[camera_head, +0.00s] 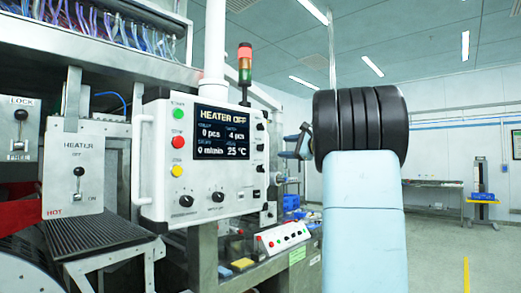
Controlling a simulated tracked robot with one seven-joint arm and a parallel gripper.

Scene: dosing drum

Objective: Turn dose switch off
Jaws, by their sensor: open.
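A white control box (205,165) stands at the centre left. Its screen (221,132) reads HEATER OFF, 0 pcs, 4 pcs and 25 °C. It carries green, red and yellow buttons and several dark knobs, including one at lower left (186,201) and one at lower middle (218,197). Small switches line its right side (260,148); I cannot read which is the dose switch. My arm's black ribbed joint and light blue link fill the centre right. A dark part of my gripper (304,141) shows left of the joint, apart from the box; the rest is hidden. It is open.
At left are a HEATER lever switch (79,172) with OFF and ON marks and a LOCK switch (20,115). A small white button panel (283,237) sits low behind the box. A signal tower (245,65) rises above. Open floor lies at right.

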